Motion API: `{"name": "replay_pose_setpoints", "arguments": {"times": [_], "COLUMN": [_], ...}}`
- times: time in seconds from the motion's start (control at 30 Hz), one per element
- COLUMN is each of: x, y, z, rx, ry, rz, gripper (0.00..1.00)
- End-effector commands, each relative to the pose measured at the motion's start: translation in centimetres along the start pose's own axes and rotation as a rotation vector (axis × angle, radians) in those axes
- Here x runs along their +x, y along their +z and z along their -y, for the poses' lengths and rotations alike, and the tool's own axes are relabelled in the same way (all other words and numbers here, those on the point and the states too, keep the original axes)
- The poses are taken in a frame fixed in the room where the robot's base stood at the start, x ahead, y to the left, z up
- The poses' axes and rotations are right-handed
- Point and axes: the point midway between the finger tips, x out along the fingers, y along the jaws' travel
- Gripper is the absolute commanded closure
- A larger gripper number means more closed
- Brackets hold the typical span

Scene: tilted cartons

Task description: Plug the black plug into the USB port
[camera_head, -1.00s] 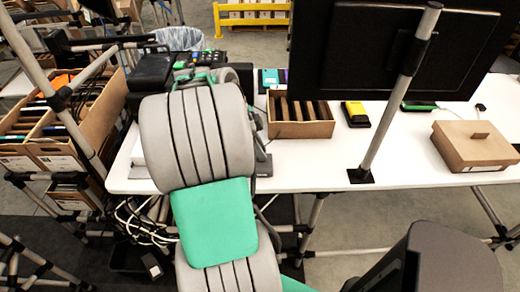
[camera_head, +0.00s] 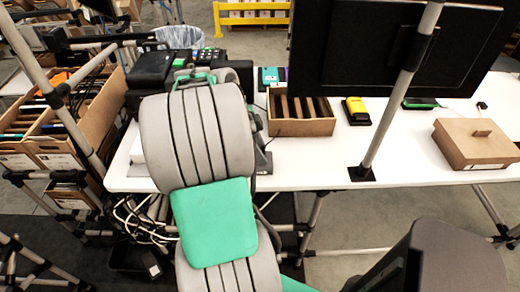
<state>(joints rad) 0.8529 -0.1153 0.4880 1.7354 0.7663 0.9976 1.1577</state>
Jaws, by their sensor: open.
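I cannot make out a black plug or a USB port for certain. A small dark piece with a thin cable (camera_head: 481,106) lies on the white table at the right; it is too small to identify. My grey and green arm reaches up over the table's left part. Its far end is hidden behind its own thick links, so my gripper's fingers do not show.
The white table (camera_head: 310,165) holds an open box with slots (camera_head: 290,128), a yellow and black device (camera_head: 356,112) and a closed brown carton (camera_head: 473,148). A metal post (camera_head: 385,115) and black monitor (camera_head: 400,50) stand mid-right. Cartons with folders (camera_head: 80,125) stand left; cables hang under the table's left end.

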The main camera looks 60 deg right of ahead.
Motion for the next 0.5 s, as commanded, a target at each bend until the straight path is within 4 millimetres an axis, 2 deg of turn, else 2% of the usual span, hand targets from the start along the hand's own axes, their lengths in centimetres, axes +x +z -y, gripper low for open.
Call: {"name": "replay_pose_setpoints", "arguments": {"times": [0.13, 0.23, 0.5], "x": [-0.1, -0.9, -5.9], "y": [0.0, 0.0, 0.0], "z": [0.0, 0.1, 0.1], "rx": [0.000, -0.001, -0.001], "ry": [0.000, -0.002, -0.002], "rz": [0.000, 0.000, 0.000], "gripper": [0.57, 0.57, 0.57]}}
